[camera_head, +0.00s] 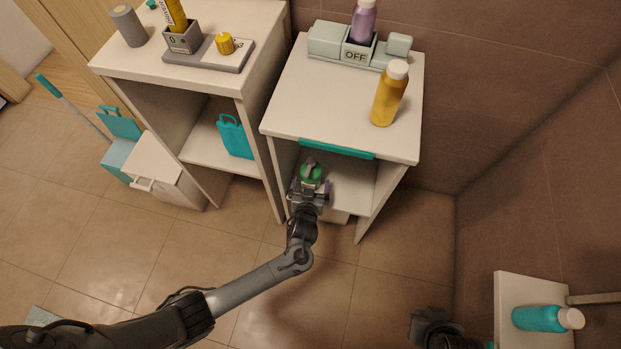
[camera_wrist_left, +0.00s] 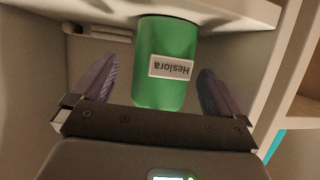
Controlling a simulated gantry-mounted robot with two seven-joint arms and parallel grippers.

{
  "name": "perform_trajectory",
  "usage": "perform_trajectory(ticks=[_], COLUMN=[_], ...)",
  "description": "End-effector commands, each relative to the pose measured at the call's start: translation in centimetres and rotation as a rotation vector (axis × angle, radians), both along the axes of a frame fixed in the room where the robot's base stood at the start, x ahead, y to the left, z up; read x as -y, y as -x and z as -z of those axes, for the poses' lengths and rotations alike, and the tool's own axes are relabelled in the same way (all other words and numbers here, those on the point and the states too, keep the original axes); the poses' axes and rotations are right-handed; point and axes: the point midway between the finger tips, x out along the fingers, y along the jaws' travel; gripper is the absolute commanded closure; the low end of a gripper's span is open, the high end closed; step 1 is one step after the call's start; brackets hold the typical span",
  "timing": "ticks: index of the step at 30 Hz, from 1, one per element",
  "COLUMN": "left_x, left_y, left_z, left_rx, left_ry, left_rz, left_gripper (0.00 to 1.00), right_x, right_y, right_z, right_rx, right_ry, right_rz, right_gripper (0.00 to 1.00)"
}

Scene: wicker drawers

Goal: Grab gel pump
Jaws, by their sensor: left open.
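The gel pump is a green bottle (camera_head: 312,172) with a grey pump top, standing in the open compartment of the right-hand white cabinet. In the left wrist view the green bottle (camera_wrist_left: 166,45) appears upside down with a white "Heslora" label. My left gripper (camera_head: 310,185) reaches into the compartment front. Its two purple-grey fingers stand on either side of the bottle, with visible gaps, so it is open and not clamped. The bottle's lower part is hidden by the gripper in the head view. My right gripper (camera_head: 436,326) shows dark at the bottom edge; its jaws are unclear.
A teal strip (camera_head: 337,149) runs along the cabinet top's (camera_head: 290,110) front edge, above my left gripper. A yellow bottle (camera_head: 390,93) and a purple bottle (camera_head: 363,22) stand on top. A teal bottle (camera_head: 546,319) lies on a small white shelf (camera_head: 515,285) at lower right.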

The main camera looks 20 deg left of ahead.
Motion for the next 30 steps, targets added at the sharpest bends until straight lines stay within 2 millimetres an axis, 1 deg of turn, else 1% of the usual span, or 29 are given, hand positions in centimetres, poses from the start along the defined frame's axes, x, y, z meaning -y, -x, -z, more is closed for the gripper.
perform_trajectory(ticks=[1,3,9,13,20,21,23,30], left_x=[-0.3,-0.6,-1.3,-1.5,-1.5,-1.5,-1.5,-1.5], left_y=[-0.5,-1.1,-3.1,-3.8,-3.9,-3.9,-3.9,-3.9], left_z=[0.6,1.2,2.1,2.2,2.1,2.1,2.1,2.1], left_rx=[0.002,0.001,0.002,0.001,-0.001,-0.001,-0.001,0.0], left_ry=[-0.002,-0.004,-0.002,0.0,0.0,0.0,0.0,0.0], left_rz=[-0.001,0.0,0.002,0.0,0.0,0.0,0.0,0.0], left_gripper=[0.0,0.0,0.0,0.0,0.0,0.02,0.11,0.47], right_x=[0.0,0.0,0.0,0.0,-0.2,-0.2,-0.2,-0.2], right_y=[0.0,0.0,0.0,0.0,0.0,0.0,0.0,0.0], right_z=[0.8,1.6,3.2,3.5,3.4,3.4,3.4,3.4], right_rx=[0.001,0.001,0.001,0.001,0.001,0.001,0.001,0.001], right_ry=[0.001,0.001,0.001,-0.001,-0.007,-0.008,-0.008,-0.009], right_rz=[-0.001,-0.001,-0.001,0.001,0.004,0.005,0.005,0.005], right_gripper=[1.0,1.0,1.0,1.0,1.0,1.0,1.0,1.0])
